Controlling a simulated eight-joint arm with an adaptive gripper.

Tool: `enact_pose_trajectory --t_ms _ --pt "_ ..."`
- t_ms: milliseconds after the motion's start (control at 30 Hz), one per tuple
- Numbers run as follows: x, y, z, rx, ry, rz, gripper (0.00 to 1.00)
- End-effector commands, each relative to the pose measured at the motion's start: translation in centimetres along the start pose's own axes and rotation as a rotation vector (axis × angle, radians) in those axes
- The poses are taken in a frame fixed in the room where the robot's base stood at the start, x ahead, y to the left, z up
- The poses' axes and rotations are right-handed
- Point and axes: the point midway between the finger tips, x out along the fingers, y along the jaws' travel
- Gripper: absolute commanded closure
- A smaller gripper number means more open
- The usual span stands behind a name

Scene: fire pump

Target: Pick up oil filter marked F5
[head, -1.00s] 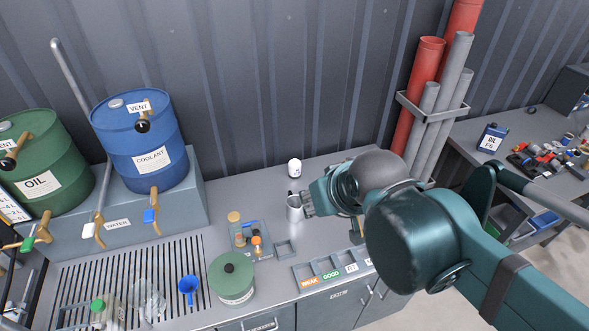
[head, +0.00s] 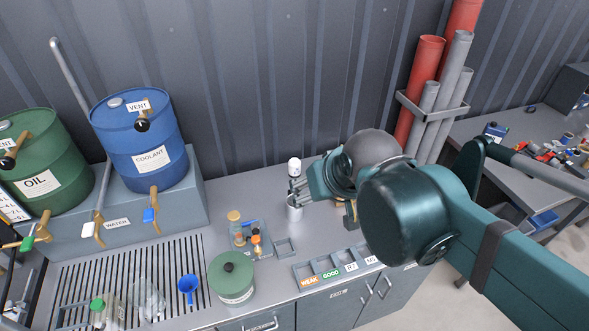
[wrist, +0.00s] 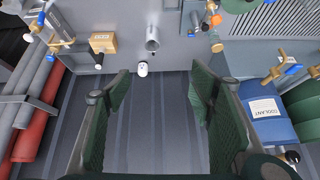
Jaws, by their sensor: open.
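A small white cylinder with dark marks (head: 294,166), likely the oil filter, stands upright at the back of the bench against the wall. Its mark is too small to read. It also shows in the wrist view (wrist: 142,68), beyond my fingertips and between the lines of the two fingers, left of centre. My gripper (head: 294,189) is just in front of the cylinder in the head view, above and behind a metal cup. In the wrist view my gripper (wrist: 158,92) has its two green fingers wide apart, with nothing between them. The cylinder is apart from both fingers.
The metal cup (head: 294,212) stands close in front of the cylinder. A cardboard box (wrist: 103,42) and a row of labelled trays (head: 338,270) are nearby. Grey and red pipes (head: 425,95) stand at the right. The bench left of the cylinder is clear.

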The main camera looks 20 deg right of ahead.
Motion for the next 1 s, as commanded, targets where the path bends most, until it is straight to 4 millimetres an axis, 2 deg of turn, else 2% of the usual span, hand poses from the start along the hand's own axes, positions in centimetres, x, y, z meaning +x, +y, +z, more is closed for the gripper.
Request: enact_pose_trajectory --t_ms 567,1000 --pt "2.9 0.5 -8.0 0.240 -0.088 0.025 0.46" --pt "6.9 1.1 -13.5 0.427 -0.154 0.058 0.46"
